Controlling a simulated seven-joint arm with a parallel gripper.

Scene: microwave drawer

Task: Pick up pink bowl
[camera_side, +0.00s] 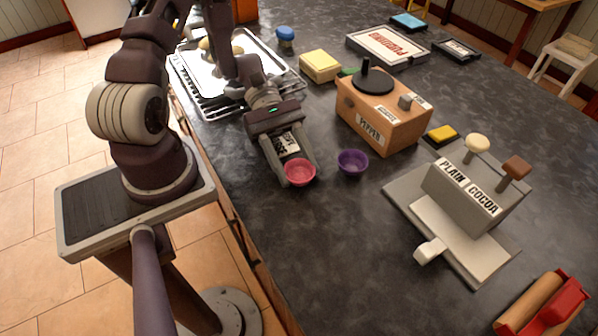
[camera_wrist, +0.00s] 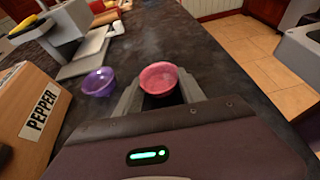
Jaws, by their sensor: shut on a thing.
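The pink bowl (camera_side: 300,173) is at the end of my gripper (camera_side: 296,180) in the side view, near the counter's left edge. In the wrist view the pink bowl (camera_wrist: 159,78) sits upright between the two fingers of my gripper (camera_wrist: 160,92), which are shut on it. Its open top faces up and looks empty. I cannot tell whether its underside touches the counter. A purple bowl (camera_side: 352,162) stands just to the right, apart from the gripper. It also shows in the wrist view (camera_wrist: 99,82), left of the fingers.
A wooden pepper box (camera_side: 384,120) stands behind the purple bowl. A grey plain and cocoa dispenser (camera_side: 462,192) is to the right. A wire rack with a tray (camera_side: 190,78) is at the back left. The dark counter (camera_side: 320,250) is clear in front.

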